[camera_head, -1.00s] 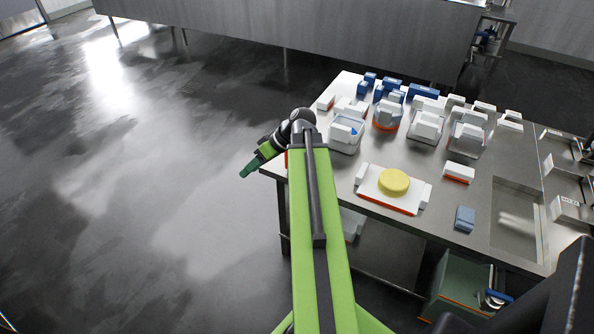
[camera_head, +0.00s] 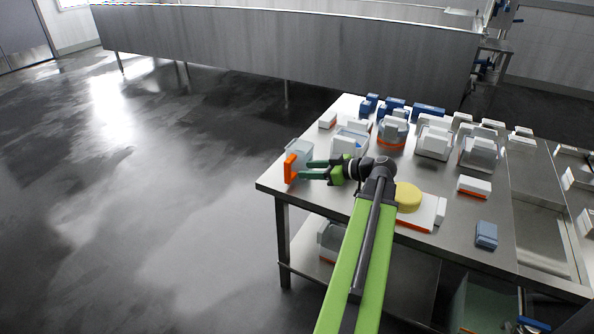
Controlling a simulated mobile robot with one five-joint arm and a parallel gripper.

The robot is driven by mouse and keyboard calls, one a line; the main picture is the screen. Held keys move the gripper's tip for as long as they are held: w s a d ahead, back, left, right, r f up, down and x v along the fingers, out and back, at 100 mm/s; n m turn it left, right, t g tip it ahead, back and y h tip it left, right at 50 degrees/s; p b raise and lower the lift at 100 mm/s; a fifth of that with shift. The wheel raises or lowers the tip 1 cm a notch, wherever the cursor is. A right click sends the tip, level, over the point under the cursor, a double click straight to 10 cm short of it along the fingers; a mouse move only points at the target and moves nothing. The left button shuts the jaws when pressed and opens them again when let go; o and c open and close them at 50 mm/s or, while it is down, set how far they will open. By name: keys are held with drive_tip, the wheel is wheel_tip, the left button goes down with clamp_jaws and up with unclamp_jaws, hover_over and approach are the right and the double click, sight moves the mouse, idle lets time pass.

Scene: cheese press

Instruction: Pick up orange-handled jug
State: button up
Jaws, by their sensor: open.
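The orange-handled jug (camera_head: 300,150) stands near the left edge of the steel table. Its body is pale and see-through, and its orange handle (camera_head: 290,168) faces the near left. My gripper (camera_head: 305,170) points left, with its green fingers open at the handle. One finger lies above the other in the picture, and their tips are at or just beside the handle. I cannot tell whether they touch it or whether the handle is between them.
The steel table (camera_head: 467,236) carries a yellow cheese (camera_head: 408,197) on a white board, partly hidden by my arm. White moulds (camera_head: 434,138) and blue blocks (camera_head: 428,110) stand behind. A blue-grey block (camera_head: 486,235) lies right. The floor left is clear.

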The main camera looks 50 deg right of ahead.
sight(290, 170)
drive_tip(key=x, duration=0.3)
drive_tip(key=shift+w+a+f+b, duration=0.1)
drive_tip(key=shift+w+f+b, duration=0.05)
drive_tip(key=shift+w+b, duration=0.25)
drive_tip(key=b+x, duration=0.1)
drive_tip(key=x, duration=0.4)
drive_tip(key=shift+w+a+f+b, duration=0.1)
drive_tip(key=shift+f+b, duration=0.05)
drive_tip(key=shift+b, duration=0.25)
clamp_jaws()
idle(0.6)
